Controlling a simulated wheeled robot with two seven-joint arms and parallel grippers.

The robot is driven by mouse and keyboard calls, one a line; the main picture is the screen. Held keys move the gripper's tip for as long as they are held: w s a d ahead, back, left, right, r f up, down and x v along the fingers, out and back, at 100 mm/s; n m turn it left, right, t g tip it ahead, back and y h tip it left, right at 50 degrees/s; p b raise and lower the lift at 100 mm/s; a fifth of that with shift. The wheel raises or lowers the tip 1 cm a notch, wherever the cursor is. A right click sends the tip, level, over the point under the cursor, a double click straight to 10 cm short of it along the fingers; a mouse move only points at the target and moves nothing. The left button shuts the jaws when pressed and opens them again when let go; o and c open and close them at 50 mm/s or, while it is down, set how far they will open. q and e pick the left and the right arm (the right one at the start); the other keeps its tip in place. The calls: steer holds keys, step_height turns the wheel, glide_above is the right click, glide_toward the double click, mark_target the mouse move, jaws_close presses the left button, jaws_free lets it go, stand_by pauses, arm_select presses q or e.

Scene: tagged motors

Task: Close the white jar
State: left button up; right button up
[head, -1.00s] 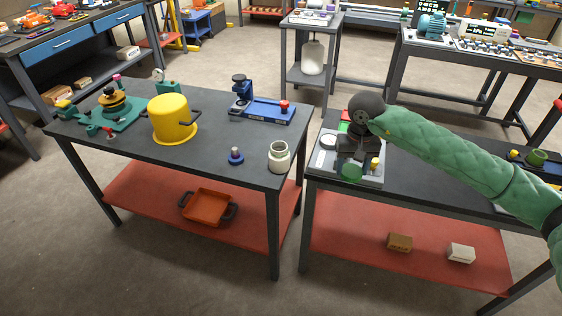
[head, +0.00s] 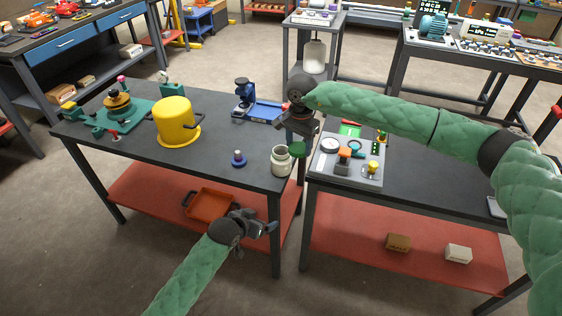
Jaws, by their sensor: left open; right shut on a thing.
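The white jar (head: 280,163) stands upright and uncovered at the front right corner of the left table. My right gripper (head: 299,140) is shut on a green lid (head: 298,149) and holds it just to the right of the jar's mouth, slightly higher. I cannot tell whether lid and jar touch. My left gripper (head: 264,227) is open and empty, in front of the table edge, lower in the picture than the jar.
A blue-based peg (head: 238,160) stands left of the jar, and a yellow pot (head: 174,122) further left. On the right table, a grey panel (head: 325,172) carries several small parts. A gap separates the two tables. An orange tray (head: 210,204) lies on the lower shelf.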

mark_target(281, 160)
arm_select(q)
steer(key=w+d+r+m+t+h+p, duration=0.1)
steer(key=w+r+t+h, duration=0.1)
steer(key=w+r, duration=0.8)
step_height(281, 160, up, 3)
steer(key=shift+r+m+h, duration=0.1)
steer(key=shift+m+h, duration=0.2)
steer(key=shift+m, duration=0.1)
arm_select(e)
steer(key=w+a+r+m, duration=0.2)
steer(key=w+a+m, duration=0.2)
steer(key=w+a, duration=0.1)
steer(key=shift+w+a+r, duration=0.15)
steer(key=shift+a+r, duration=0.1)
arm_select(q)
steer(key=shift+w, duration=0.1)
steer(key=x, duration=1.2)
steer(key=c, duration=1.5)
steer(key=shift+o, duration=0.2)
arm_select(e)
steer(key=shift+f, duration=2.5)
steer(key=shift+f, duration=0.85)
